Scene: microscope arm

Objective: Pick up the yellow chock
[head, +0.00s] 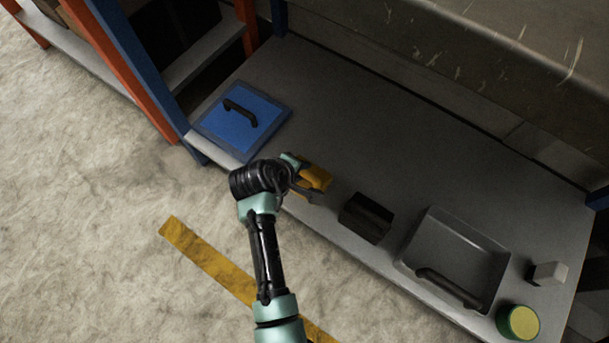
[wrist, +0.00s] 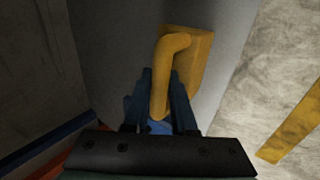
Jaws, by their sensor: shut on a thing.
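The yellow chock (head: 315,178) is at the front edge of the grey shelf in the head view, partly hidden by my wrist. In the wrist view the yellow chock (wrist: 202,55) shows a thick curved handle on its face. My gripper (wrist: 162,95) has its two dark fingers on either side of that handle, shut on it. In the head view my gripper (head: 303,182) reaches the chock from the left. Whether the chock touches the shelf or is slightly raised, I cannot tell.
On the grey shelf (head: 330,100), a blue lidded box (head: 225,135) with a black handle lies left. A dark block (head: 366,217), a grey tray (head: 450,250) with a dark handle, a pale block (head: 548,273) and a green-and-yellow cylinder (head: 518,322) stand right. The shelf's back is clear.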

